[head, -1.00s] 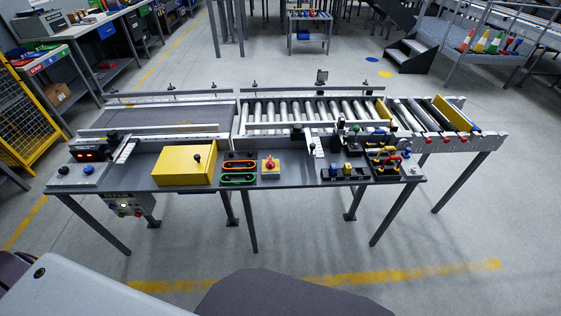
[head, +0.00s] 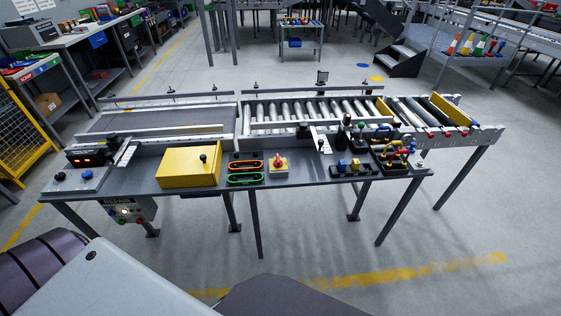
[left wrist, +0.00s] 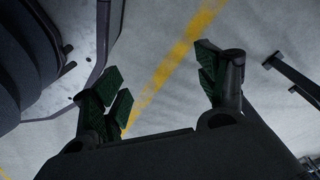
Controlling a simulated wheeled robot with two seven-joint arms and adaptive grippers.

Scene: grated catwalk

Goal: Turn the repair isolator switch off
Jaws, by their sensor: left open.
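My left gripper (left wrist: 160,90) shows in the left wrist view, open and empty, above the floor with a yellow line. It touches nothing I can see. Neither gripper shows in the head view.
On the bench are a yellow box (head: 188,166), red and green handles (head: 245,173), a display unit (head: 90,157) and small coloured parts at the right. Roller conveyors (head: 310,115) run behind. Bench legs stand in front; the floor before them is clear.

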